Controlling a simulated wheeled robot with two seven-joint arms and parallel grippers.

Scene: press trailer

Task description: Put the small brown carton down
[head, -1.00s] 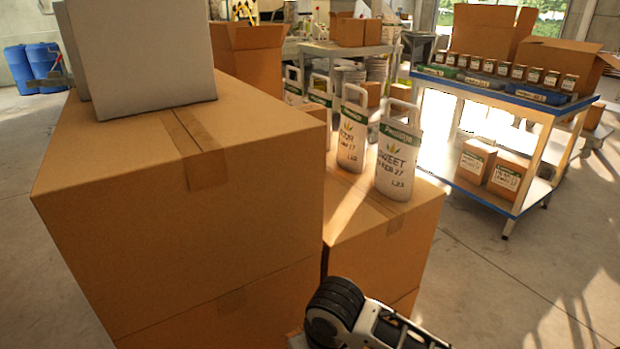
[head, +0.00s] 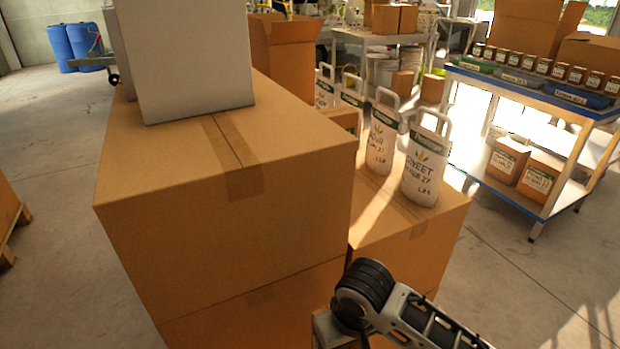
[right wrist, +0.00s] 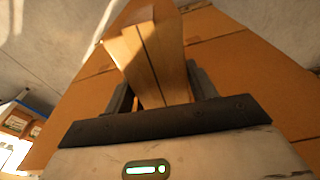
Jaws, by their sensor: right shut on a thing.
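The small brown carton (right wrist: 148,55) shows in the right wrist view as an upright-looking brown box with a dark seam. My right gripper (right wrist: 162,88) is shut on it, with one dark finger on each side. Large brown carton faces lie behind it in that view; I cannot tell whether it touches them. In the head view my right arm comes in at the bottom, in front of the stacked cartons. The held carton cannot be made out there. My left gripper is not in view.
A large carton stack (head: 225,185) fills the middle, with a grey-white box (head: 195,60) on top. A lower carton (head: 405,225) bears several white jugs (head: 425,170). A blue-edged cart (head: 500,185) with jars and small cartons stands right. Floor is clear at the lower right.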

